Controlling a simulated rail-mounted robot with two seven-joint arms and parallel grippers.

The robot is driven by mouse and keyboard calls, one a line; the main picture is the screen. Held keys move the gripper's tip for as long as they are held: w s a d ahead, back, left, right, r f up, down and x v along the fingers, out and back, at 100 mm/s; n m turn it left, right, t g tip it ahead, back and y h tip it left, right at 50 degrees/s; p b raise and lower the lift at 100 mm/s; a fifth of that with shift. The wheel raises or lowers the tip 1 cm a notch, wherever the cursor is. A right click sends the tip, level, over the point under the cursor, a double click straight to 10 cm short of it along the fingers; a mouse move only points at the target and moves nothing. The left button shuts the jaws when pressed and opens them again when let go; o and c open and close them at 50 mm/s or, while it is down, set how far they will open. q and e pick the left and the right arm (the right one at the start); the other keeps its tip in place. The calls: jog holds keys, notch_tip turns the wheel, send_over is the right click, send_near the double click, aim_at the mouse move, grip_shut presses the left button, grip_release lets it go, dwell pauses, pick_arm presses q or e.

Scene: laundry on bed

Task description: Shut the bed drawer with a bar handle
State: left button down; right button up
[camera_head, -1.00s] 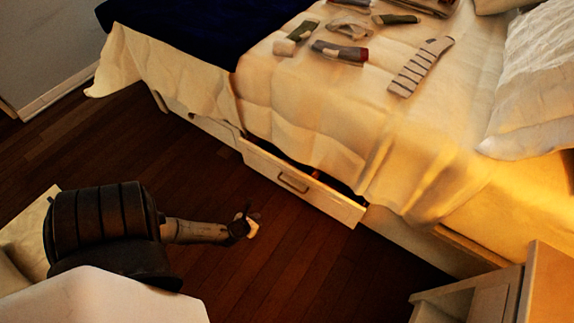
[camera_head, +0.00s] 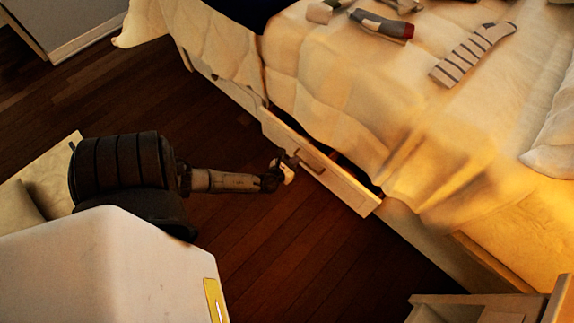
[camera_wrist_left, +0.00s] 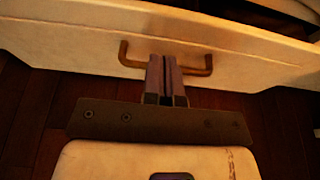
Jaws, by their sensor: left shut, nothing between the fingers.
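The bed drawer (camera_head: 340,184) is a pale wooden front under the bed, pulled partly out, with a dark gap behind its top edge. Its bar handle (camera_head: 313,161) is in the middle of the front; the handle also shows in the left wrist view (camera_wrist_left: 198,71). My left gripper (camera_head: 291,160) is just in front of the drawer, by the handle. In the left wrist view the fingers (camera_wrist_left: 163,65) are shut with nothing between them, and their tips overlap the handle bar; I cannot tell whether they touch it. My right gripper is not in view.
The bed (camera_head: 320,85) has a draped pale cover, with a striped sock (camera_head: 470,55) and other clothes on top. A pale wooden cabinet (camera_head: 470,303) stands at the lower right. Dark wooden floor (camera_head: 290,250) is clear in front of the drawer.

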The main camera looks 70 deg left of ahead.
aim_at(309, 149)
pick_arm(q)
jog(key=x, duration=0.2)
jog(key=b+x, duration=0.1)
jog(key=x, duration=0.1)
jog(key=b+x, duration=0.1)
jog(key=x, duration=0.1)
jog(key=shift+w+a+r, duration=0.2)
jog(key=shift+w+r, duration=0.1)
jog(key=shift+r, duration=0.05)
jog(key=shift+s+d, duration=0.1)
